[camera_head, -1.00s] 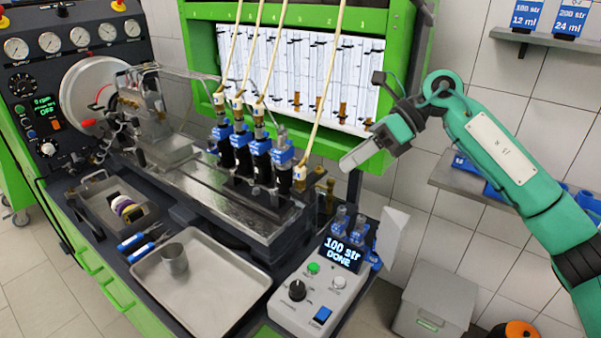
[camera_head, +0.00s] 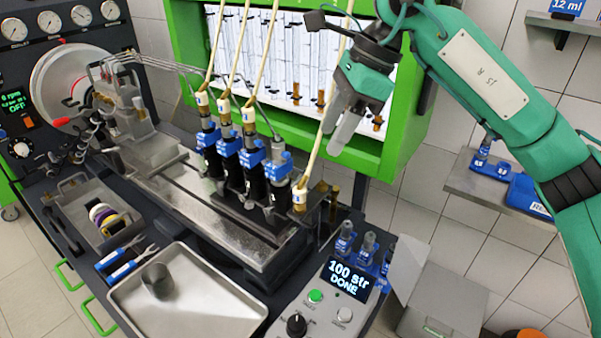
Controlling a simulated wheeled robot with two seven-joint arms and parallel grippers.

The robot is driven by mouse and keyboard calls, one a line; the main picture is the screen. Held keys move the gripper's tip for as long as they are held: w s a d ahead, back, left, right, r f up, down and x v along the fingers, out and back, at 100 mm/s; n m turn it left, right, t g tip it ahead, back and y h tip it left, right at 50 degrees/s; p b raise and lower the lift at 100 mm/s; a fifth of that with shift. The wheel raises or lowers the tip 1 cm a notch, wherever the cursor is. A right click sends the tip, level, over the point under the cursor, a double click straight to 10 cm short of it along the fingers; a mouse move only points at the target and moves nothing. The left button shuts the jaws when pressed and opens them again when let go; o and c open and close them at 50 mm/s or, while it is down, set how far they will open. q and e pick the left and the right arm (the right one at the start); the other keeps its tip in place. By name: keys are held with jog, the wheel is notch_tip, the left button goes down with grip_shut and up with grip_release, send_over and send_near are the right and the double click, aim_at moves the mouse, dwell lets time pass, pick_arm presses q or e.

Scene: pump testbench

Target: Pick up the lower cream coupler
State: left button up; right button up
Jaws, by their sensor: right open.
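The lower cream coupler (camera_head: 299,196) is at the bottom end of the rightmost cream hose (camera_head: 318,145). It sits at the right end of the injector row, lower than the other cream couplers. My right gripper (camera_head: 340,128) is open and empty, with its fingers pointing down. In the picture it is above and right of the coupler, clearly apart from it, beside the hose and in front of the lit tube panel. My left gripper is not in view.
Several blue-and-black injectors (camera_head: 253,175) stand left of the coupler, with hoses rising from them. A control box reading "100 str DONE" (camera_head: 345,280) and small capped vials (camera_head: 366,245) are in front right. A metal tray (camera_head: 215,325) lies in front. The green panel frame (camera_head: 400,130) is behind.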

aim_at(304, 183)
jog(key=x, duration=0.2)
jog(key=p+x, duration=0.1)
jog(key=x, duration=0.2)
jog(key=p+x, duration=0.1)
jog(key=x, duration=0.2)
jog(key=shift+w+a, duration=0.2)
jog(key=shift+w, duration=0.2)
jog(key=shift+w+a+f, duration=0.1)
jog(key=shift+f, duration=0.1)
jog(key=shift+s+p+x, duration=0.25)
jog(key=shift+p+x, duration=0.65)
jog(key=shift+x, duration=0.25)
jog(key=shift+p+x, duration=0.35)
jog(key=shift+x, duration=0.75)
jog(key=shift+f, duration=0.35)
jog(key=c, duration=1)
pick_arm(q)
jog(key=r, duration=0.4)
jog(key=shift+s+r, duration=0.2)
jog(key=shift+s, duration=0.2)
pick_arm(e)
jog(key=shift+c, duration=0.2)
